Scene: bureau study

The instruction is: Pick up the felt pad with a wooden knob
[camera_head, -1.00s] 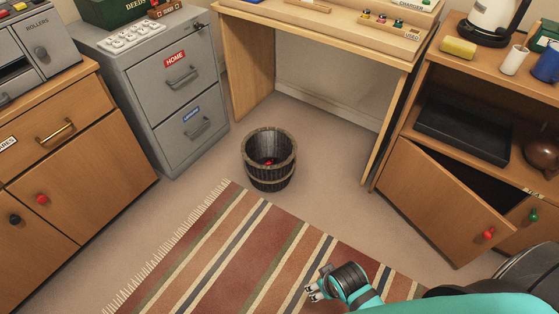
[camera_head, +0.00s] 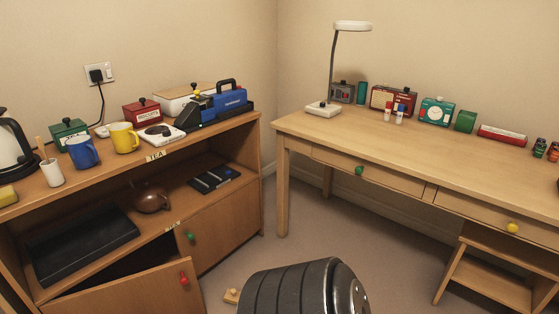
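A small tan piece with a round wooden knob (camera_head: 232,295) lies on the floor by the right end of the low cabinet, at the bottom of the head view. It looks like the felt pad, but it is small and partly hidden behind my dark ribbed arm link, so I cannot be sure. Neither of my grippers is in view.
The low cabinet (camera_head: 250,148) has one door (camera_head: 135,290) with a red knob standing open. Mugs, boxes, a kettle (camera_head: 14,150) and a blue device stand on it. A desk (camera_head: 410,150) with a lamp (camera_head: 352,27) is on the right. Carpet (camera_head: 270,245) is clear between them.

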